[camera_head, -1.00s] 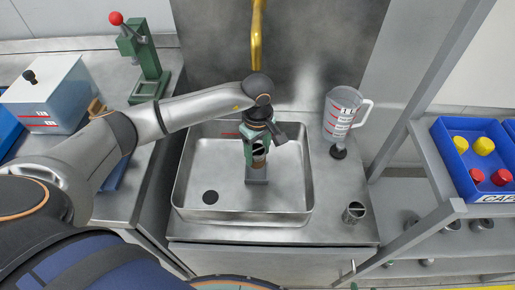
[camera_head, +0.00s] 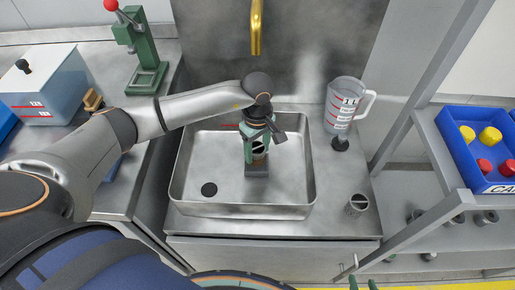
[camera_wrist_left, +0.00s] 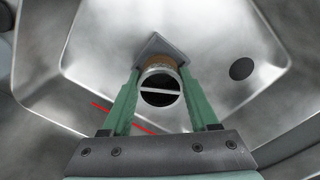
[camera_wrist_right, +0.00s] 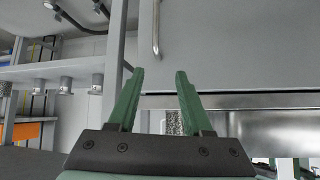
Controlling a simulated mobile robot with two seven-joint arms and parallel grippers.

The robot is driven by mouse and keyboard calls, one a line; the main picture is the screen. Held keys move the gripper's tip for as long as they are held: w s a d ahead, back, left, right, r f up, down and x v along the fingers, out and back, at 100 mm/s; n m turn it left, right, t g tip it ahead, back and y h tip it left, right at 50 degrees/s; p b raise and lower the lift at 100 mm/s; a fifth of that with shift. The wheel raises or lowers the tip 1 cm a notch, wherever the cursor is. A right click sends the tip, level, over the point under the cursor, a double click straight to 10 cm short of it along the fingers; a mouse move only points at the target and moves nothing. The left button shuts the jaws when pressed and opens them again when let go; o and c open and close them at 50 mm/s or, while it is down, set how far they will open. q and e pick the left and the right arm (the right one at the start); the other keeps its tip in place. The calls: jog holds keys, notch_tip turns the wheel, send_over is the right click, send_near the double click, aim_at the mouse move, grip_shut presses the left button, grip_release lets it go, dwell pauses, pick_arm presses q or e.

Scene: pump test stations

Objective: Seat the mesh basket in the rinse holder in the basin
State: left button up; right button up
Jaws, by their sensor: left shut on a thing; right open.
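My left gripper (camera_head: 256,150) reaches down into the steel basin (camera_head: 205,212) and is shut on the mesh basket. The left wrist view shows the basket (camera_wrist_left: 160,91) as a round, open-topped metal cup with a bar across its mouth, between the green fingers (camera_wrist_left: 157,100). The grey rinse holder (camera_head: 257,171) stands on the basin floor directly below. Its square plate (camera_wrist_left: 153,43) shows behind a brownish band under the basket. The fingers and rim hide how deep the basket sits. My right gripper (camera_wrist_right: 159,75) is open and empty; its fingertips (camera_head: 362,284) show low in the head view.
A yellow tap (camera_head: 256,30) hangs above the basin. A shelf rack with a blue bin (camera_head: 451,150) is at right.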

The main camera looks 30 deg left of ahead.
pick_arm(q)
jog(key=shift+b, duration=0.3)
dwell(0.5)
dwell(0.4)
jog(key=shift+f, duration=0.2)
jog(key=shift+f+b, duration=0.3)
jog(key=shift+b, duration=0.2)
jog(key=shift+f+b, duration=0.7)
jog(key=shift+b, duration=0.15)
dwell(0.8)
jog(key=o, duration=1.5)
jog(key=shift+o, duration=0.2)
